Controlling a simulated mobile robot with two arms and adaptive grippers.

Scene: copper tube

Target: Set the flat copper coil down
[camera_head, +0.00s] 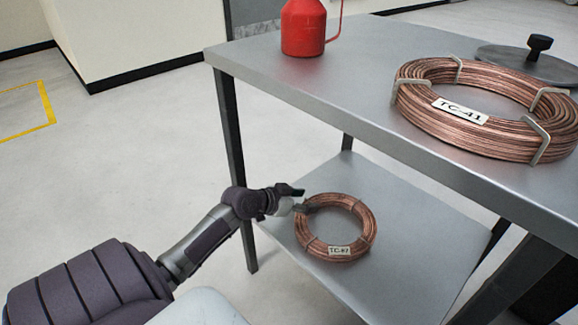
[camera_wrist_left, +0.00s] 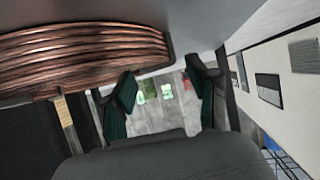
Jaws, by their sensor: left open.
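A smaller flat copper coil (camera_head: 364,239) with a white label lies flat on the lower shelf (camera_head: 400,235) of a grey metal table. My left gripper (camera_head: 304,200) is at the coil's upper-left rim in the head view, with its fingers apart. In the left wrist view the gripper (camera_wrist_left: 165,88) is open with nothing between its fingers, and copper windings (camera_wrist_left: 85,58) fill the upper left beside it. I cannot tell whether a finger touches the coil. A larger copper coil (camera_head: 420,111) labelled TC-41 lies on the tabletop. My right gripper is not in view.
The tabletop (camera_head: 300,85) overhangs the lower shelf. A red can (camera_head: 303,30) and a dark round lid-like plate with a knob (camera_head: 538,60) stand on it. A dark table leg (camera_head: 235,165) rises behind my left wrist. The lower shelf is clear right of the smaller coil.

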